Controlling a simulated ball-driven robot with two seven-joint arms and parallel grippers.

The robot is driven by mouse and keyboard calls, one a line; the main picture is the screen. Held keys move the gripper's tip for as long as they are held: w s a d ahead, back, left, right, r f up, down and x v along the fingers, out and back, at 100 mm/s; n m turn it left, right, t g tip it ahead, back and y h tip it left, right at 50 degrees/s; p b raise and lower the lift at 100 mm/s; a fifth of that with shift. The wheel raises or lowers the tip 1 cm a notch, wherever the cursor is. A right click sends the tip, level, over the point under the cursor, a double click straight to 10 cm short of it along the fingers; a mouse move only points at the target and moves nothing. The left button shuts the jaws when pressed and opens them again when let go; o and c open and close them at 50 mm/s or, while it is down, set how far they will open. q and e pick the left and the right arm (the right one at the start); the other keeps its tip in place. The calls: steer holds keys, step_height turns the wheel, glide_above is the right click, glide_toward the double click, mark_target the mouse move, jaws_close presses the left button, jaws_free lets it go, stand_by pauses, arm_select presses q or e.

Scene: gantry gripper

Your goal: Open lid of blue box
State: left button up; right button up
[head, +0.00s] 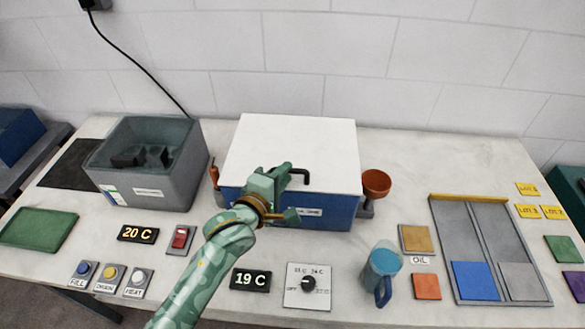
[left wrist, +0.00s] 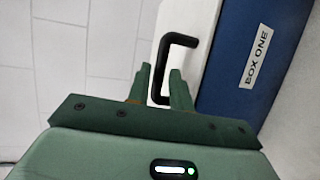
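The blue box (head: 335,212) stands at the middle back of the table, with a label on its front that reads BOX ONE in the left wrist view (left wrist: 254,55). Its white lid (head: 295,140) lies flat and closed on top. A black bent handle (head: 303,175) is on the lid near its front edge; it also shows in the left wrist view (left wrist: 178,40). My left gripper (head: 286,178) is at the handle. In the left wrist view its two fingers (left wrist: 160,78) are apart, with the handle bar between them; I cannot tell whether they touch it. My right gripper is not in view.
An open grey bin (head: 155,190) stands left of the box. An orange funnel (head: 376,183) is close to the box's right side. A blue mug (head: 381,270), a control dial (head: 308,285) and a grey divided tray (head: 488,220) lie in front and right. Wall behind.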

arm_select(q)
steer(key=x, duration=0.4)
steer(key=shift+b, duration=0.4)
steer(key=shift+w+d, duration=0.1)
steer(key=shift+w, duration=0.1)
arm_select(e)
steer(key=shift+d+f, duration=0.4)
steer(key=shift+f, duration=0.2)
